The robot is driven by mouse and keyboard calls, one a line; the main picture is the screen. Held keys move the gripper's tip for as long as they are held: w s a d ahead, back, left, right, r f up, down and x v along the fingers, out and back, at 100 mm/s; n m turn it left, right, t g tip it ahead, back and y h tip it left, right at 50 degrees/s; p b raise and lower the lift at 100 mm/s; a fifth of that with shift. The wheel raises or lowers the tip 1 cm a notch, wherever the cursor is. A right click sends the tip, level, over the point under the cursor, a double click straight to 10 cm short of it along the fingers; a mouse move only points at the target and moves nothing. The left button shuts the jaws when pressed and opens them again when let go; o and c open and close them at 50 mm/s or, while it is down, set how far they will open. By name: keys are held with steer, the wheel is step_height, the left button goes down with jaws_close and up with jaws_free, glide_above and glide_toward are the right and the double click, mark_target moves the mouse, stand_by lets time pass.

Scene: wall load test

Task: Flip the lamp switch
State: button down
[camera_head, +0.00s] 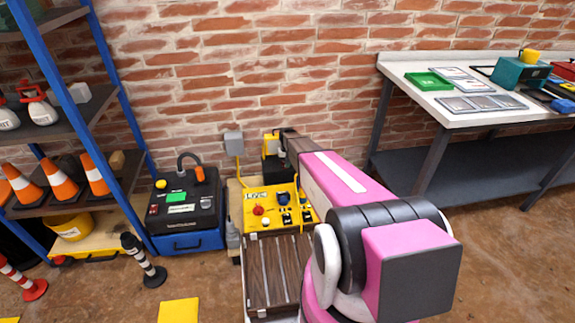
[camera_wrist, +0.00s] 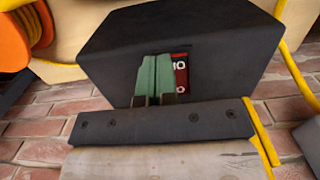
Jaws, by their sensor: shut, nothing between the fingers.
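A dark box (camera_wrist: 180,35) fills the upper middle of the wrist view, with a recess in its face. A red part (camera_wrist: 181,73) with white characters, partly hidden, shows in that recess and looks like the switch. My gripper (camera_wrist: 155,75) is shut, with its two green fingers side by side and their tips in front of the recess, left of the red part. I cannot tell whether they touch it. In the head view my arm reaches a black and yellow box (camera_head: 270,145) by the brick wall, and my fingers cannot be made out there.
A yellow panel (camera_head: 265,203) with knobs and switches lies below my forearm. A black and blue case (camera_head: 185,220) stands to its left, near a shelf (camera_head: 80,110) with cones. A workbench (camera_head: 450,114) is at right. A yellow cable (camera_wrist: 295,70) runs beside the box.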

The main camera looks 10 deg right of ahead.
step_height(320, 180, up, 10)
steer(key=shift+w+f, duration=0.2)
steer(key=shift+w, duration=0.2)
steer(key=c, duration=1.7)
jaws_free()
steer(key=shift+r, duration=0.3)
steer(key=shift+c, duration=0.2)
steer(key=o, duration=0.5)
steer(key=shift+w+a, duration=0.15)
steer(key=shift+w, duration=0.1)
steer(key=o, duration=0.5)
steer(key=shift+w+a+f+t, duration=0.15)
steer(key=shift+w+a+t, duration=0.2)
steer(key=shift+w, duration=0.15)
step_height(320, 180, down, 11)
steer(key=shift+a+r, duration=0.1)
steer(key=shift+a, duration=0.05)
steer(key=shift+c, duration=0.2)
